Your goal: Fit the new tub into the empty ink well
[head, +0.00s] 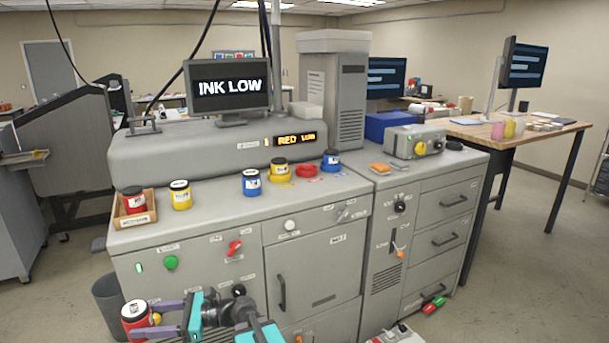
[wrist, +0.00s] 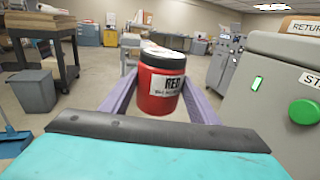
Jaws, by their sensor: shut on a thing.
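My gripper (head: 152,319) is low at the bottom left of the head view, in front of the machine. Its purple fingers are shut on a red tub (head: 136,316) with a dark lid. In the wrist view the red tub (wrist: 161,88) is upright between the fingers, with a white label reading RED. The red ink well (head: 306,171) on the machine top is a low red ring with no tub in it. It lies between the yellow well holding a tub (head: 279,168) and the blue well holding a tub (head: 331,158).
A loose yellow tub (head: 181,195) and blue tub (head: 251,183) stand on the counter. A cardboard box (head: 138,219) there holds another red tub (head: 133,197). The monitor (head: 229,86) reads INK LOW; a smaller display (head: 297,140) reads RED LOW. A grey bin (wrist: 34,91) stands on the floor.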

